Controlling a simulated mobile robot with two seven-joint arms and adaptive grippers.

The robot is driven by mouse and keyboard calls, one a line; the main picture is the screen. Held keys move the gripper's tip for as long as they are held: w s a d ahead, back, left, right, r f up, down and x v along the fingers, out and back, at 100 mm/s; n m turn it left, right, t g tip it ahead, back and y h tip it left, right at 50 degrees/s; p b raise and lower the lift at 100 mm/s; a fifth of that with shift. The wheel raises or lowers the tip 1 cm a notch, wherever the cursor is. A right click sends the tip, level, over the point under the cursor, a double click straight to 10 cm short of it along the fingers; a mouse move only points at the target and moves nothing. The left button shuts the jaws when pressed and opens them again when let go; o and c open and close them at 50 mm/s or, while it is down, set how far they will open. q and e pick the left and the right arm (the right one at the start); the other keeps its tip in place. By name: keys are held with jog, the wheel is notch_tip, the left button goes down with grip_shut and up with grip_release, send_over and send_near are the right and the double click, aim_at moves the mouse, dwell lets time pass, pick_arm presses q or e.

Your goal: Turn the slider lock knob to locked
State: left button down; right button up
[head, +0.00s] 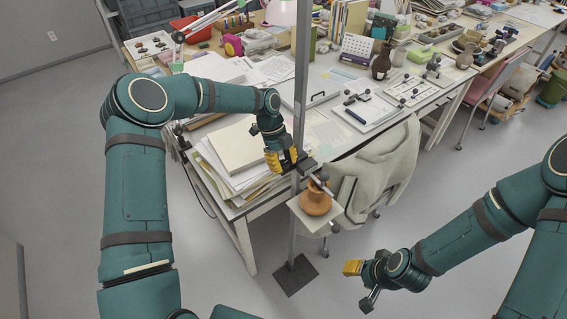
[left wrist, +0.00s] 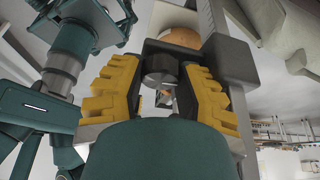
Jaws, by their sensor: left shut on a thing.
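The slider lock knob (left wrist: 160,66) is a dark round knob in the left wrist view. It sits on the dark slider block (head: 306,166) on the upright metal post (head: 300,90). My left gripper (head: 285,160) has its yellow fingers on both sides of the knob and is shut on it; in the left wrist view (left wrist: 160,95) the pads flank it closely. The fingers hide most of the knob in the head view, and I cannot read its lock mark. My right gripper (head: 359,284) hangs over the floor, its fingers apart and empty.
An orange-brown pot (head: 316,200) stands on a small platform (head: 330,222) beside the post, close below my left gripper. The post's base plate (head: 296,275) is on the floor. A paper stack (head: 235,150) on the desk and a chair with a jacket (head: 375,165) are near.

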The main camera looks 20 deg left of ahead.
pick_arm(q)
jog(key=shift+s+f, duration=0.1)
jog(key=c, duration=0.6)
grip_release()
jog(key=shift+o, duration=0.2)
jog(key=shift+w+a+r, duration=0.15)
jog(key=shift+w+r, duration=0.1)
jog(key=shift+r, duration=0.3)
jog(key=v, duration=0.7)
jog(key=shift+s, duration=0.15)
